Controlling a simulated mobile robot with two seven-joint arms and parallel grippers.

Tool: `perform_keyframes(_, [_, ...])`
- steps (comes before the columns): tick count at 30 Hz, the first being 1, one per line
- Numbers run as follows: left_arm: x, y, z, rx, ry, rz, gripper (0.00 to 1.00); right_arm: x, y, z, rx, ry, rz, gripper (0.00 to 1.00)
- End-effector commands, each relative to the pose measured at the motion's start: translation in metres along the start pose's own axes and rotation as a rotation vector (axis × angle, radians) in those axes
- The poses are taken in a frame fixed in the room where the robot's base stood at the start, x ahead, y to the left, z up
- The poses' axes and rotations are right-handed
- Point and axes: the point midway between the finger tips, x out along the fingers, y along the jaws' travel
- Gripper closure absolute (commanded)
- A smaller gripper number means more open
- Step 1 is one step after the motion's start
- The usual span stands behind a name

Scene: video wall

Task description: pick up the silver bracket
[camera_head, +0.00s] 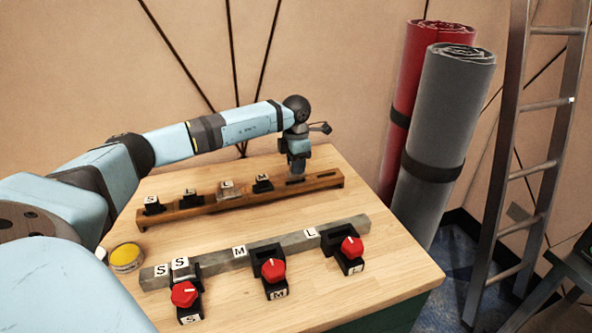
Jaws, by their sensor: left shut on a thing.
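My left gripper (297,170) reaches down over the right part of the brown wooden rack (160,220). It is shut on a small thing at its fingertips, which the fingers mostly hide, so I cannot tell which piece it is. A paler, silver-grey bracket (229,192) with an L label stands in the rack, left of the gripper and apart from it. Black brackets stand in the rack too: one (152,206) at the left end, one (190,200) beside it, and one (263,185) with an M label close to the gripper. My right gripper is not in view.
A grey rail (212,260) with letter labels lies in front of the rack. Black clamps with red knobs (184,294) sit along it. A yellow round tin (126,257) is at the left. Rolled mats (440,130) and a ladder (510,150) stand beyond the table's right edge.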

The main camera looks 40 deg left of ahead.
Motion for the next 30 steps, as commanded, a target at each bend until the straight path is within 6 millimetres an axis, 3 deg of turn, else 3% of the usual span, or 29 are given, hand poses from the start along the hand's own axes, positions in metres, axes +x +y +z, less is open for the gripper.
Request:
perform_keyframes(18, [-0.138, 0.0, 0.001, 0.001, -0.004, 0.002, 1.0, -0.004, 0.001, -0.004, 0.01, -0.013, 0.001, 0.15])
perform_keyframes(24, [-0.165, 0.0, 0.001, 0.001, -0.004, 0.002, 1.0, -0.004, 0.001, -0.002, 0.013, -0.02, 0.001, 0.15])
perform_keyframes(30, [-0.174, 0.0, 0.0, 0.0, -0.001, 0.001, 1.0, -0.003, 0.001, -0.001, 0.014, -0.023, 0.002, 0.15])
